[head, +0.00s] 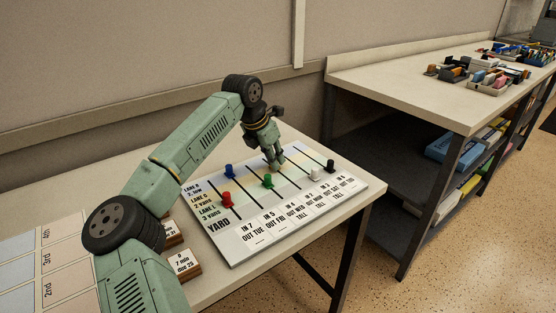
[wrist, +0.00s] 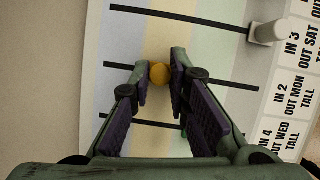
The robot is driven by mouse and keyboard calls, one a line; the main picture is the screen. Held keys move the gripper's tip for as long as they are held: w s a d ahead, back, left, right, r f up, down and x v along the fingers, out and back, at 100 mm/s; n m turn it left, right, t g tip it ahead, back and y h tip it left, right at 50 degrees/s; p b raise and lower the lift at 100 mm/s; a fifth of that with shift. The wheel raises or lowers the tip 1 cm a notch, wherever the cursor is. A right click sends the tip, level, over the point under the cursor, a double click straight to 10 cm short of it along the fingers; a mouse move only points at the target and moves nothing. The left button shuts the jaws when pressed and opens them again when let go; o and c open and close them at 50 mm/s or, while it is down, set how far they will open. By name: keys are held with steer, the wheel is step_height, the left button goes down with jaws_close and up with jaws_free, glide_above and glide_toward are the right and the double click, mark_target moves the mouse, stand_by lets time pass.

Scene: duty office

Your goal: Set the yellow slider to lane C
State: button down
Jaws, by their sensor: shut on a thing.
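The yellow slider (wrist: 159,73) is a round knob, seen in the wrist view between my fingertips. It sits on a black slot that runs toward the label IN 2, over the pale yellow band of the board. My gripper (wrist: 160,76) is shut on it; in the head view my gripper (head: 273,164) reaches down at the board's back part, hiding the knob. The lane board (head: 230,250) lies on the table, with lane labels at its left edge and YARD at the front.
Other sliders stand on the board: blue (head: 230,171), red (head: 227,198), green (head: 267,182), white (head: 315,174) and black (head: 330,166). The white and green ones are nearest my gripper. Wooden blocks (head: 184,264) lie left of the board. A second bench (head: 400,92) stands at right.

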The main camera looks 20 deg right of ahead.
steer(key=c, duration=1.5)
jaws_free()
steer(key=shift+s, duration=0.1)
steer(key=shift+c, duration=0.2)
steer(key=v, duration=1.2)
steer(key=shift+s, duration=0.1)
